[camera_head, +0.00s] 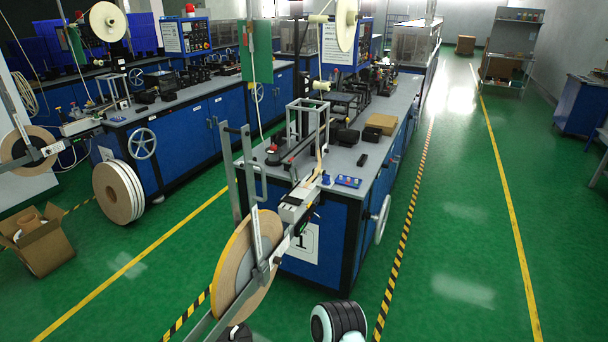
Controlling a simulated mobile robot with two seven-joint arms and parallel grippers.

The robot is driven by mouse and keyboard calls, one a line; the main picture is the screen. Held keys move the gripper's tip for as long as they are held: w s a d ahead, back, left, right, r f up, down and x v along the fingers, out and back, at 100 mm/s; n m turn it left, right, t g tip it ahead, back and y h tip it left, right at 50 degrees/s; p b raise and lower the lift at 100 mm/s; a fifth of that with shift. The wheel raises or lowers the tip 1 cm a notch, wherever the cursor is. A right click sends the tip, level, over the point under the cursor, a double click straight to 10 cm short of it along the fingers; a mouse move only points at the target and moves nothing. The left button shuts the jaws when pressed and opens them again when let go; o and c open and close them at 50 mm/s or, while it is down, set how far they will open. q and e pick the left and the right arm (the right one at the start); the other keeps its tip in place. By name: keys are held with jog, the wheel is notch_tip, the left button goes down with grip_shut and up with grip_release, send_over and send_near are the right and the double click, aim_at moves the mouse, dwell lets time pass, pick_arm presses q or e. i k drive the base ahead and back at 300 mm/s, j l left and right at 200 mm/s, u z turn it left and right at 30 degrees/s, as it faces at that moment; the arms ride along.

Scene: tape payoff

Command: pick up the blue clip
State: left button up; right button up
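A small blue object (326,178), which looks like the blue clip, sits near the front end of the grey worktop (345,163) of the nearest blue machine. It is too small for me to tell its exact shape. It stands just left of a small blue panel with coloured buttons (348,182). Rounded black-and-white parts at the bottom edge look like my own arm. I see no fingertips of either gripper. Both grippers are out of the picture, apart from the blue object.
A large tape reel (247,262) on a metal arm stands in front of the machine, left of centre. A handwheel (381,219) sticks out on its right side. A cardboard box (37,240) stands at far left. Green floor (455,230) is free on the right.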

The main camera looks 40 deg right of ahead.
aim_at(326, 180)
jog(key=l+u, duration=0.45)
jog(key=l, duration=0.6)
jog(key=l+u, duration=0.1)
jog(key=l, duration=1)
jog(key=k+l+u, duration=0.15)
jog(key=l, duration=0.9)
